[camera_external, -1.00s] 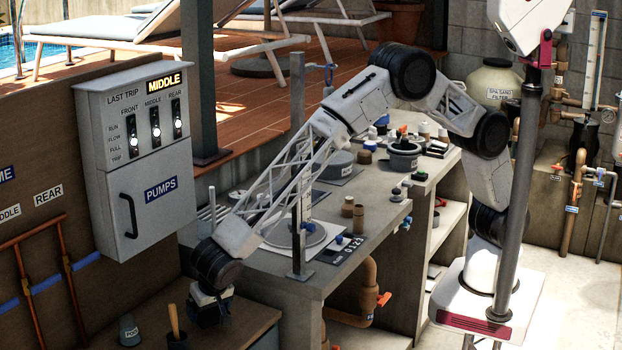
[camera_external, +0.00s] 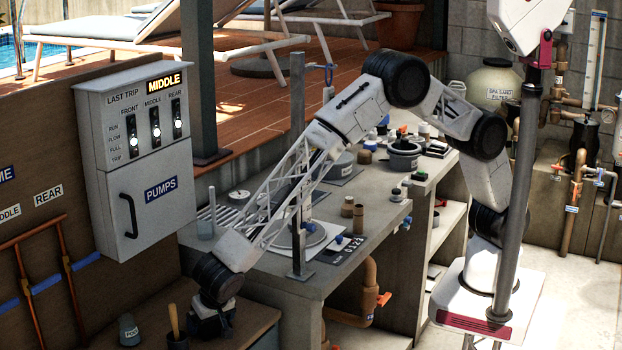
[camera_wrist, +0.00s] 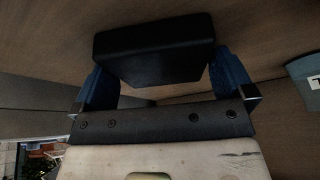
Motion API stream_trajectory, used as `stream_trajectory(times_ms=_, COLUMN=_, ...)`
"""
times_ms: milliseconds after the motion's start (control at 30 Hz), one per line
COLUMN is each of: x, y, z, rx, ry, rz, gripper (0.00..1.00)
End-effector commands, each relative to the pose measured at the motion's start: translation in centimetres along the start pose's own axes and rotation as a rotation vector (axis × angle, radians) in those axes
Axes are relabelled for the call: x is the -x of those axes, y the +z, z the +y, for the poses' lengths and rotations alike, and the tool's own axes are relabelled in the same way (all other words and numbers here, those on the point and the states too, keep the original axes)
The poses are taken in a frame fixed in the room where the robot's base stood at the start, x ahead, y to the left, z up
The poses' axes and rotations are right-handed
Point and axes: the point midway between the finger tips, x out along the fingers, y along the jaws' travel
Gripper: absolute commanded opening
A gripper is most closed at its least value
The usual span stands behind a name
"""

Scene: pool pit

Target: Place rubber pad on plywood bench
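The black rubber pad (camera_wrist: 155,48) sits between the two blue fingers of my gripper (camera_wrist: 165,82) in the wrist view. Both fingers meet its sides, and my gripper appears shut on it. In the external view my gripper (camera_external: 212,318) is low over the brown plywood bench (camera_external: 258,312) at the bottom left, with the dark pad small and hard to separate from it. The brown wood surface also fills the upper part of the wrist view (camera_wrist: 40,45). Whether the pad touches the bench cannot be told.
A grey-blue labelled cup (camera_external: 129,330) and a pot with a wooden handle (camera_external: 175,325) stand left of my gripper. The grey pumps cabinet (camera_external: 140,160) hangs behind. The concrete counter (camera_external: 310,280) stands right of the bench. A blue-grey labelled object (camera_wrist: 304,68) shows at the wrist view's right.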

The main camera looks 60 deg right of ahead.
Motion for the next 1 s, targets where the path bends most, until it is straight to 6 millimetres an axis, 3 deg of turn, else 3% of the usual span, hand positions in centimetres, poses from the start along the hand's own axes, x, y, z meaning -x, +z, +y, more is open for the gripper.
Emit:
stream_trajectory(times_ms=467, x=1.1, y=-0.1, z=-0.1, rx=-0.001, ry=-0.002, rz=0.000, gripper=1.00)
stream_trajectory(times_ms=1000, x=8.7, y=-0.1, z=0.0, rx=0.000, ry=-0.001, rz=0.000, gripper=1.00)
